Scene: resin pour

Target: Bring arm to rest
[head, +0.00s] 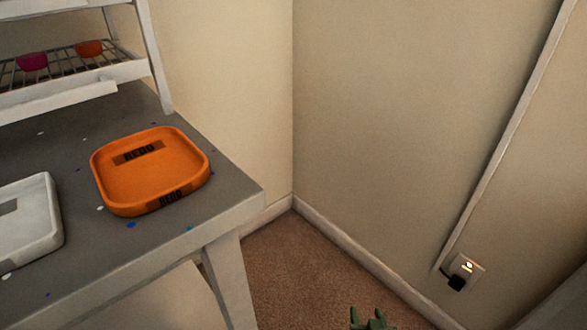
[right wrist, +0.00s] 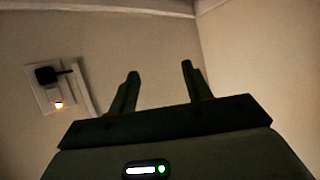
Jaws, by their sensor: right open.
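My right gripper (head: 368,319) shows at the bottom edge of the head view, over the carpet to the right of the table. Only its green fingertips show there. In the right wrist view the gripper (right wrist: 158,80) has its two fingers apart with nothing between them. It points toward bare walls and touches nothing in view. My left gripper is not in either view.
A grey table (head: 85,240) stands at left with an orange tray (head: 150,178) marked REDO and a white tray (head: 52,220). A wire rack (head: 130,70) holds a magenta and an orange piece. A wall outlet (head: 467,272) with a black plug is at right. Carpet (head: 290,265) is clear.

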